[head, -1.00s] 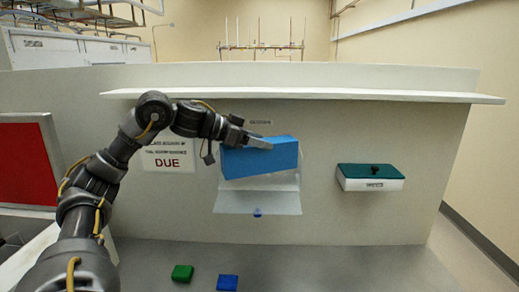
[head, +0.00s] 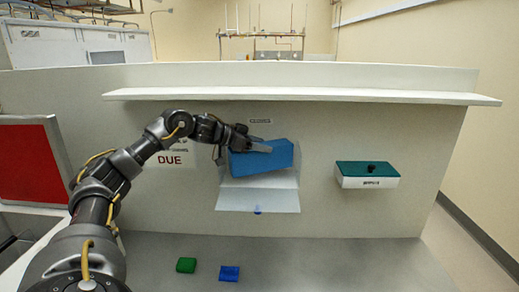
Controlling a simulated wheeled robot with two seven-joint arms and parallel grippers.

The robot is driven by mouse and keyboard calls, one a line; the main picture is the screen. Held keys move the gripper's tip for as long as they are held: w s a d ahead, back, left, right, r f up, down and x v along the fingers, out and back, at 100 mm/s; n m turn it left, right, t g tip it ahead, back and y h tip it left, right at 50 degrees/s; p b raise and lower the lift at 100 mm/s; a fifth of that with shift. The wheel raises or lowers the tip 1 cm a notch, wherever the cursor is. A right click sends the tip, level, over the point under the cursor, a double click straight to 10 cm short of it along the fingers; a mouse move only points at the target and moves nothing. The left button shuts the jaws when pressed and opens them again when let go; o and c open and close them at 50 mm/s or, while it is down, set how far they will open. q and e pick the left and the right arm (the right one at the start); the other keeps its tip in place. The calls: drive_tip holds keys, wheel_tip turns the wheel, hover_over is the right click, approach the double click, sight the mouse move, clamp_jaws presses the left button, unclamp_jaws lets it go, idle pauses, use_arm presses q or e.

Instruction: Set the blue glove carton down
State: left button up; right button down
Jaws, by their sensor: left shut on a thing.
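The blue glove carton (head: 264,160) is held in the air, slightly tilted, in front of the panel. My left gripper (head: 262,147) is shut on its upper edge. Just below and behind the carton is a white holder (head: 257,199) on the panel, with its pale front flap hanging down and a small blue knob on it. The carton hides the upper part of the holder; I cannot tell whether the two touch. My right gripper is not in view.
A white box with a green lid (head: 368,174) is on the panel at the right. A shelf (head: 310,97) runs above. A green block (head: 186,265) and a blue block (head: 229,273) lie on the grey bench (head: 340,260). A red panel (head: 32,160) stands at left.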

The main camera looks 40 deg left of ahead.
use_arm(q)
drive_tip(key=shift+w+a+f+p, duration=0.1)
drive_tip(key=shift+a+f+p, duration=0.05)
drive_tip(key=shift+f+p, duration=0.2)
drive_tip(key=shift+w+a+f+p, duration=0.1)
drive_tip(key=shift+f+p, duration=0.1)
drive_tip(key=shift+f, duration=0.15)
drive_tip(key=shift+w+a+f, duration=0.1)
drive_tip(key=shift+f, duration=0.1)
drive_tip(key=shift+f, duration=0.1)
drive_tip(key=shift+f, duration=0.1)
drive_tip(key=shift+f+b, duration=0.45)
drive_tip(key=o, duration=1.3)
